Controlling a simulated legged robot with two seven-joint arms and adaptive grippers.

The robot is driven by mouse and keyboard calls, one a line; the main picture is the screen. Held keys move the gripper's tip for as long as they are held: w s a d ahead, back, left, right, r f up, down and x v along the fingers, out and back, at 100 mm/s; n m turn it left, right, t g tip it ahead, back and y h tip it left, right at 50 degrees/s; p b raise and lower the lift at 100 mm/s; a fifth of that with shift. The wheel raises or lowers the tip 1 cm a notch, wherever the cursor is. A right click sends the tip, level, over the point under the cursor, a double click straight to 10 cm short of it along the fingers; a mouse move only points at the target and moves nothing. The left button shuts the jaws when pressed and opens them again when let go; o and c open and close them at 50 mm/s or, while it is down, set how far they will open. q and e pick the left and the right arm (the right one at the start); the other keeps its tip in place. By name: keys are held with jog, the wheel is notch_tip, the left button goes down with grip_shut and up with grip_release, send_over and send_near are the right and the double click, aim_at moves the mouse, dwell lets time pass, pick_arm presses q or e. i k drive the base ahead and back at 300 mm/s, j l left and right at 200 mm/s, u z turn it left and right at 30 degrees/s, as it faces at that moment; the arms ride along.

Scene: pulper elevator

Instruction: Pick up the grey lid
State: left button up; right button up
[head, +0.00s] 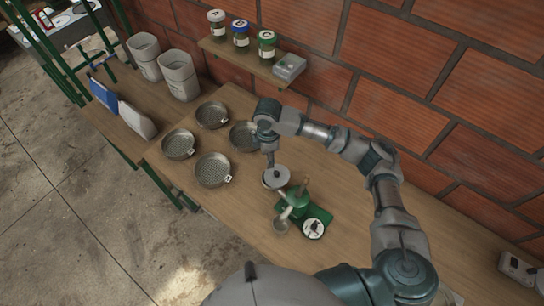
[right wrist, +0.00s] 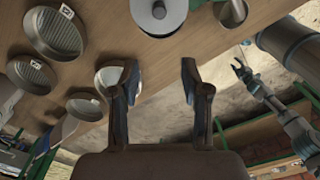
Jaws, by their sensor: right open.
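The grey lid (head: 275,179) is a round disc with a small knob, left of a green hand device (head: 300,200) on the wooden table. In the right wrist view the lid (right wrist: 150,22) is at the top edge, partly cut off. My right gripper (head: 270,158) points down just above the lid in the head view. In the wrist view its fingers (right wrist: 160,72) are apart and the lid is beyond them, not between them. My left gripper (right wrist: 242,70) shows small in the wrist view, its prongs apart and empty; the head view does not show it.
Several round metal sieves (head: 213,170) lie left of the lid. A shelf (head: 240,59) with labelled jars runs along the brick wall. Grey bags (head: 179,75) stand at the back left. The table (head: 235,220) is bare in front of the sieves.

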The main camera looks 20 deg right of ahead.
aim_at(277, 177)
jog(key=k+j, duration=0.2)
jog(key=k, duration=0.3)
jog(key=k+j, duration=0.2)
jog(key=k, duration=0.25)
jog(key=k+j, duration=0.2)
jog(key=k, duration=0.3)
